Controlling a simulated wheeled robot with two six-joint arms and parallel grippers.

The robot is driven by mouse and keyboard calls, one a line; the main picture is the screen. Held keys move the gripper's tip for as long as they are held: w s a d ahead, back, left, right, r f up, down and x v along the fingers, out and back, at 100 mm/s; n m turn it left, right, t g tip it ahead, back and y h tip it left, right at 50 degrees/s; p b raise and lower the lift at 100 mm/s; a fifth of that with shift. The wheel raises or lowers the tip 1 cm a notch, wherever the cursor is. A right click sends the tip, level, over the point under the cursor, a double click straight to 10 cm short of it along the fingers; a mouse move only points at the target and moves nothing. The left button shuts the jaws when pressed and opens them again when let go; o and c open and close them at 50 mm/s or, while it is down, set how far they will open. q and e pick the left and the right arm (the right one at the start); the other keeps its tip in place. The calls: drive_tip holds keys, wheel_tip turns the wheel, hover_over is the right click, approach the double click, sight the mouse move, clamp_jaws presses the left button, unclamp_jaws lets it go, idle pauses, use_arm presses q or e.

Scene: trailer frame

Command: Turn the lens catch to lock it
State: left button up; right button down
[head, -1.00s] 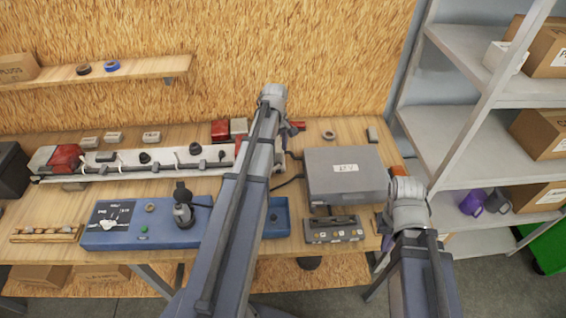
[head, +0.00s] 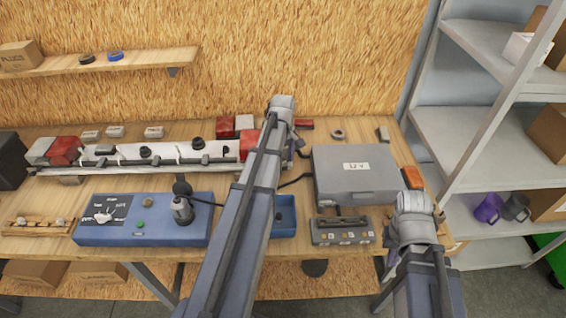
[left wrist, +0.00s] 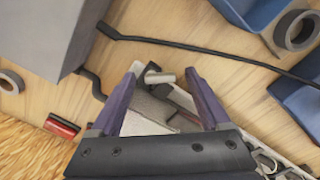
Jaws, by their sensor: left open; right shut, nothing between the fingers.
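The trailer light bar (head: 125,157) is long and white, with a red lens (head: 65,151) and grey end at its left. Its right end lies behind my left arm. In the left wrist view, a small pale metal lever (left wrist: 160,77), which looks like the lens catch, stands on the bar's end. My left gripper (left wrist: 159,76) is open, with its purple fingers on either side of the lever. I cannot tell whether they touch it. In the head view my left gripper (head: 299,142) is mostly hidden. My right gripper (head: 387,243) is shut and empty, largely hidden by its wrist at the bench's right front.
A grey case (head: 355,175) stands right of my left arm, with a small button box (head: 342,231) before it. A blue test panel (head: 142,219) and a blue tray (head: 284,217) lie at the front. A black cable (left wrist: 200,47) crosses the bench. Shelving (head: 470,145) stands at right.

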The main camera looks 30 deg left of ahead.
use_arm(q)
drive_tip(key=shift+c, duration=0.2)
clamp_jaws()
idle(0.3)
drive_tip(key=m, duration=0.4)
drive_tip(key=shift+a+m, duration=0.3)
drive_tip(key=shift+w+a+m, duration=0.1)
drive_tip(key=shift+a+m, duration=0.05)
drive_tip(key=shift+m, duration=1.65)
